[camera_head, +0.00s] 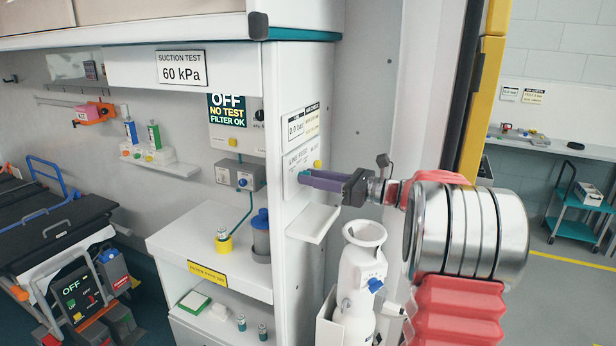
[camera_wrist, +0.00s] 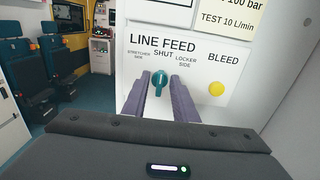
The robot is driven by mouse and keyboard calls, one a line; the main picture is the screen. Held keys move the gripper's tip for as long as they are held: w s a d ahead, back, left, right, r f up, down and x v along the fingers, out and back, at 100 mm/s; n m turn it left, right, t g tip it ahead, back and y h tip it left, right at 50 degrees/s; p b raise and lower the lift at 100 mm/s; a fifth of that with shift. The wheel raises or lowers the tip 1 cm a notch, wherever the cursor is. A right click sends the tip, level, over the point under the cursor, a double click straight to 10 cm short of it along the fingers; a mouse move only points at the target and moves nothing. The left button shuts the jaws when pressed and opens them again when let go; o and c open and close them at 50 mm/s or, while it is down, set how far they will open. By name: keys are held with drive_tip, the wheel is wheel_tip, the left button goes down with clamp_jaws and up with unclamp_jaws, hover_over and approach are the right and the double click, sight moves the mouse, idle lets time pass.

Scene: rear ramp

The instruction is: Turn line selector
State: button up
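The line selector is a teal knob (camera_wrist: 160,78) on the white panel marked LINE FEED (camera_wrist: 228,88). Its labels read STRETCHER SIDE, SHUT and LOCKER SIDE, and the knob stands upright below SHUT. In the head view the panel (camera_head: 299,150) is on the cabinet's end face, and the knob is mostly hidden by my fingers. My gripper (camera_wrist: 160,92) is open, with one purple finger on each side of the knob and a gap to it. In the head view my gripper (camera_head: 305,180) reaches the panel from the right.
A yellow bleed button (camera_wrist: 216,88) sits right of the knob. A small white shelf (camera_head: 314,222) juts out below my gripper. A white gas cylinder (camera_head: 358,270) stands beneath my arm. A blue-lidded jar (camera_head: 261,235) stands on the counter to the left.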

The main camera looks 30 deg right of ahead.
drive_tip(key=v, duration=1.3)
drive_tip(key=shift+s+d, duration=0.1)
drive_tip(key=shift+s, duration=0.05)
